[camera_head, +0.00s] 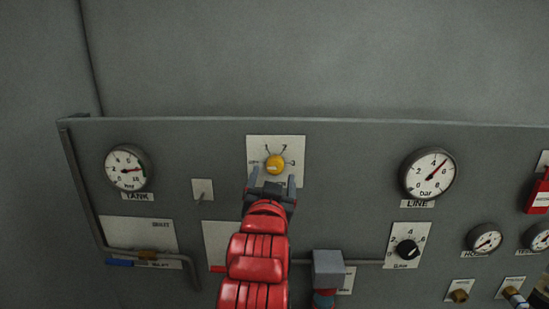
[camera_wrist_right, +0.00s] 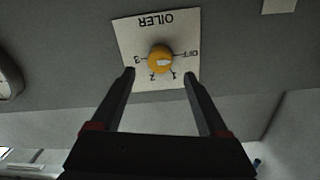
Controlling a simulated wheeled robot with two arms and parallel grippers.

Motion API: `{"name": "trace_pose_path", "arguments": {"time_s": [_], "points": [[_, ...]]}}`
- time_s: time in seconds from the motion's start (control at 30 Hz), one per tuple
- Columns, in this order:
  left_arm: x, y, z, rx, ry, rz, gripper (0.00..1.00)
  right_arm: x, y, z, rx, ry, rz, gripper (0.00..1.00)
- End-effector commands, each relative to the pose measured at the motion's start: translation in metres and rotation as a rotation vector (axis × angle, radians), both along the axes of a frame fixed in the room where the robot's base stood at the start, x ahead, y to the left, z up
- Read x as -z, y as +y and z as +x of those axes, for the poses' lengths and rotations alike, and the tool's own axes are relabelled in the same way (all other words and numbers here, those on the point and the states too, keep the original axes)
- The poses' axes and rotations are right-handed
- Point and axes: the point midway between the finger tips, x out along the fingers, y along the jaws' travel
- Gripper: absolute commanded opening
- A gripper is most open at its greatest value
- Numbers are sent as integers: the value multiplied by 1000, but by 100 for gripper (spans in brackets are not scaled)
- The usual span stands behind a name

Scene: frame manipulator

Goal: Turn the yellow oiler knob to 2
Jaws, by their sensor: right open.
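The yellow oiler knob (camera_head: 275,164) sits on a white plate (camera_head: 298,147) on the grey panel. In the right wrist view the knob (camera_wrist_right: 157,55) shows upside down, on a plate (camera_wrist_right: 128,31) marked OILER, OFF, 1, 2 and 3. Its pale pointer mark seems to face the OFF side. My right gripper (camera_head: 272,182) is open just below the knob in the head view. In the right wrist view the gripper (camera_wrist_right: 159,73) has its fingers apart, one to each side of the knob, with nothing between them. Contact with the plate cannot be told. My left gripper is out of view.
The TANK gauge (camera_head: 126,169) is at left and the LINE gauge (camera_head: 430,174) at right. A small toggle (camera_head: 201,193) is left of my gripper. A black knob (camera_head: 407,249) and grey box (camera_head: 327,266) are lower right. The panel around the oiler plate is clear.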

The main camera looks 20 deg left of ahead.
Motion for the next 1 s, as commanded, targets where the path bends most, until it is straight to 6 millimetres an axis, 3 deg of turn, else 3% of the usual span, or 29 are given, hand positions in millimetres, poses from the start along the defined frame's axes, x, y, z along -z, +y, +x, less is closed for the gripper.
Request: {"name": "trace_pose_path", "arguments": {"time_s": [0.1,0.23,0.67,1.0], "points": [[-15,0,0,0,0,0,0,-4,4,23,4,1,-3,78],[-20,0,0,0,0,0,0,-2,8,38,2,2,-3,78],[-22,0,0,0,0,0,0,1,11,47,0,-1,0,78],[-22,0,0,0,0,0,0,1,11,46,0,0,-1,17]]}}
